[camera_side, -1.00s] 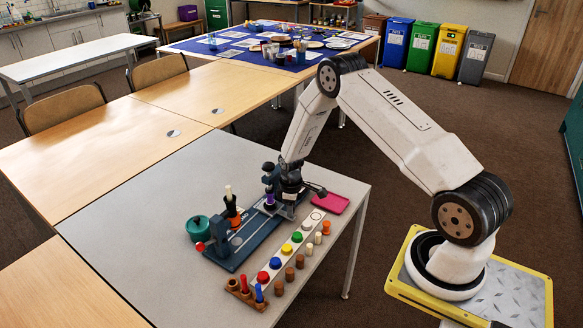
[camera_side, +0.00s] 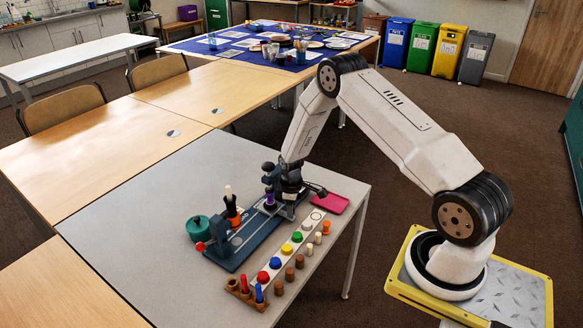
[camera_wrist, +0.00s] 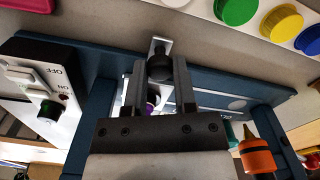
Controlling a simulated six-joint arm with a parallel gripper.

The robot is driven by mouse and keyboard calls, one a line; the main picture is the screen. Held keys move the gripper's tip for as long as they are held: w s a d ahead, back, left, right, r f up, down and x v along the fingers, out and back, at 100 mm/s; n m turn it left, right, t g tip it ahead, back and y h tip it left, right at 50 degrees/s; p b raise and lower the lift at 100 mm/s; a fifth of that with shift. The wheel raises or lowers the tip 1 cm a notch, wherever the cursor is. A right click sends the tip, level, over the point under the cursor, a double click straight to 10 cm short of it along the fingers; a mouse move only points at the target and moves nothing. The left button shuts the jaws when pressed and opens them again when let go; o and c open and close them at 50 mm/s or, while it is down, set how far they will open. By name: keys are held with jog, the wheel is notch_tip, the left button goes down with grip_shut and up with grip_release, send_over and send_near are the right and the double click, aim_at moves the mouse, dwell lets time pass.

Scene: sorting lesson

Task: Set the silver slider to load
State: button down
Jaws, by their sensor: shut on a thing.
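The blue machine (camera_side: 243,243) stands on the grey table; its blue frame (camera_wrist: 225,82) crosses the wrist view. My gripper (camera_side: 290,200) is down at the machine's right end in the side view. In the wrist view my gripper (camera_wrist: 161,82) has a finger on each side of a dark round knob (camera_wrist: 160,67) and is shut on it. The silver slider (camera_wrist: 162,43) shows as a bright metal piece just beyond this knob, at the frame's edge. The fingers hide part of it. No load mark is readable.
A switch box (camera_wrist: 42,92) marked OFF and ON stands left in the wrist view. An orange and black piece (camera_wrist: 257,155) is at right. The table's left part is clear.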

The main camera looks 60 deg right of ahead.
jog(key=a, duration=0.8)
jog(key=shift+a, duration=0.3)
jog(key=shift+c, duration=2)
grip_release()
notch_tip(320, 180, up, 8)
